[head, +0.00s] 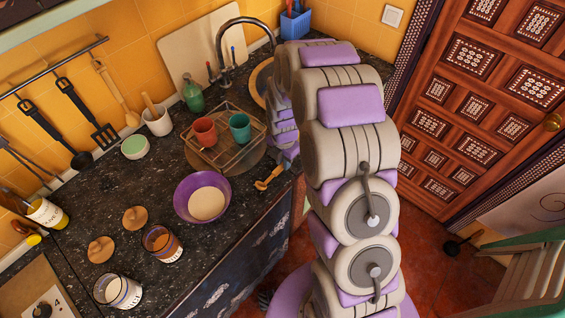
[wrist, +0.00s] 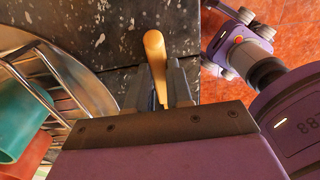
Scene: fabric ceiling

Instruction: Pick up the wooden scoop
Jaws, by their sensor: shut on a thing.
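The wooden scoop (head: 268,179) is at the front edge of the dark speckled counter, right of the purple bowl, in the head view. In the wrist view the scoop (wrist: 154,50) is a pale wooden shape between the two dark fingers of my gripper (wrist: 158,90). The fingers are shut on it. In the head view my gripper (head: 287,160) is at the counter's edge beside the scoop, partly hidden by my arm. Whether the scoop still touches the counter is unclear.
A wire rack (head: 225,140) with a red cup (head: 205,132) and a teal cup (head: 240,128) stands close behind the scoop. The purple bowl (head: 187,190) is to its left. Jars (head: 118,291) and wooden lids (head: 101,250) stand at the front left.

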